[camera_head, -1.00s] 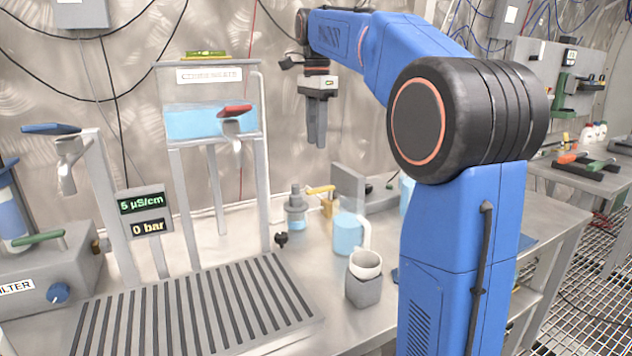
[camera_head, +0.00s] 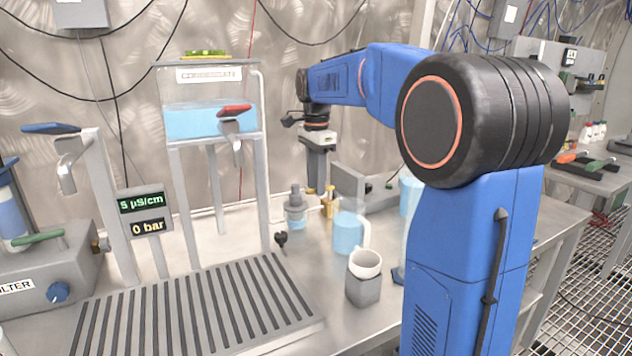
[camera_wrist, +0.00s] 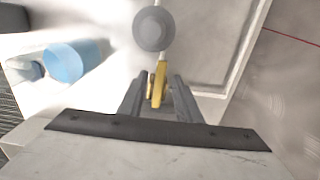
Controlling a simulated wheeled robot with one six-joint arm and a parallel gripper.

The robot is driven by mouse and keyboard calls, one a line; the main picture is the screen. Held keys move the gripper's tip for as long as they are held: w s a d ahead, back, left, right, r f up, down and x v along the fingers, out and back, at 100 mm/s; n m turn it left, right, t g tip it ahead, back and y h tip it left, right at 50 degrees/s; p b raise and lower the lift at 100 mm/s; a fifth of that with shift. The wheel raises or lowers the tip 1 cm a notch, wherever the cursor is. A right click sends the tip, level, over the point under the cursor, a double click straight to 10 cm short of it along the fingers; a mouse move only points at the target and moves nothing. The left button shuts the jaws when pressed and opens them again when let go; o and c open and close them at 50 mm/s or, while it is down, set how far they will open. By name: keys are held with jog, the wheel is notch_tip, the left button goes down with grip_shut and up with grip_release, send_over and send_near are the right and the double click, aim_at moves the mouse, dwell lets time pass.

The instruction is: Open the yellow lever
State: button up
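The yellow lever (camera_wrist: 160,78) shows in the wrist view as a narrow yellow bar running from a round grey top toward my gripper. My gripper (camera_wrist: 158,90) is open, with one finger on each side of the lever and a visible gap to it. In the head view my gripper (camera_head: 317,188) points down at the lever, which is mostly hidden behind the fingers there. The brass-yellow valve body (camera_head: 328,208) shows just below, beside a small grey-capped bottle (camera_head: 296,210).
A blue-filled jug (camera_head: 348,232) and a white cup on a grey block (camera_head: 363,290) stand close in front. A tank on a frame with a red-handled tap (camera_head: 235,111) stands left, over a slotted drain tray (camera_head: 190,315). The metal back wall is near.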

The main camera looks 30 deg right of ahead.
grip_shut()
jog(key=shift+s, duration=0.1)
jog(key=s+d+n, duration=0.4)
jog(key=n, duration=1.4)
jog(key=shift+s+d, duration=0.15)
jog(key=shift+d, duration=0.1)
dwell(0.5)
